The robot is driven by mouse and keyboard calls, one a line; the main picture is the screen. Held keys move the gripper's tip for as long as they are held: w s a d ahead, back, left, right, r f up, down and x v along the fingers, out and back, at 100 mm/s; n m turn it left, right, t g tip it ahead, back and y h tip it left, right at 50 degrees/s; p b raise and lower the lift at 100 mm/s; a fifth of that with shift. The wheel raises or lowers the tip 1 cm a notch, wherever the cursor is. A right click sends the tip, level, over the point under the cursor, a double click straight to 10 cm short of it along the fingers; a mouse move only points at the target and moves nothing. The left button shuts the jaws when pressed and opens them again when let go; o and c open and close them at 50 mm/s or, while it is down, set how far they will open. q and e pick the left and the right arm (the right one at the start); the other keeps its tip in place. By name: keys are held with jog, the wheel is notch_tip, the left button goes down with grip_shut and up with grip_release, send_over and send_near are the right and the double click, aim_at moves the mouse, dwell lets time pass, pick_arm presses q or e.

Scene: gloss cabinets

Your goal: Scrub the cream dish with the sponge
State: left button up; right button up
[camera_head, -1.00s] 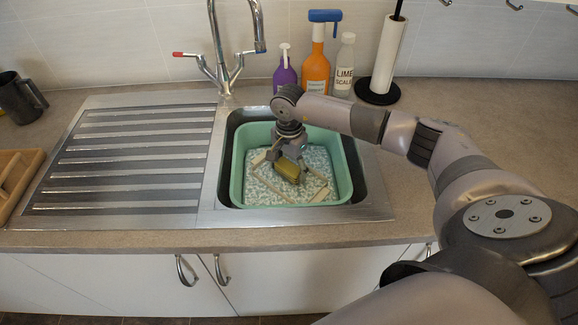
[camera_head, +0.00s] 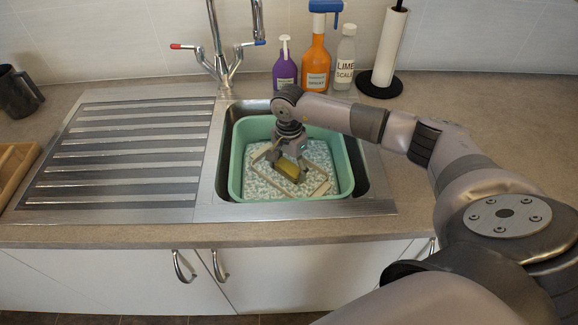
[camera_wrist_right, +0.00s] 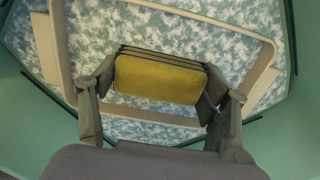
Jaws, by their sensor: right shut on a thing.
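The cream dish (camera_wrist_right: 60,45) shows as a pale rectangular rim in the foamy water of the green basin (camera_head: 237,170). Foam hides its inside. The rim also shows in the head view (camera_head: 321,188), partly behind my right gripper (camera_head: 286,166). My right gripper is shut on the yellow sponge (camera_wrist_right: 160,79), which has dark layers along its far edge. The sponge is held over the dish, inside its rim in the wrist view. I cannot tell whether it touches the dish. The sponge also shows in the head view (camera_head: 287,169). My left gripper is not in view.
The basin sits in the steel sink, below the tap (camera_head: 222,60). Purple (camera_head: 285,68), orange (camera_head: 316,62) and white (camera_head: 346,65) bottles stand behind it, with a paper roll holder (camera_head: 388,50). The ribbed drainer (camera_head: 140,150) on the left is clear.

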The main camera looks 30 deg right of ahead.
jog(key=shift+f+b, duration=0.7)
jog(key=shift+f, duration=0.2)
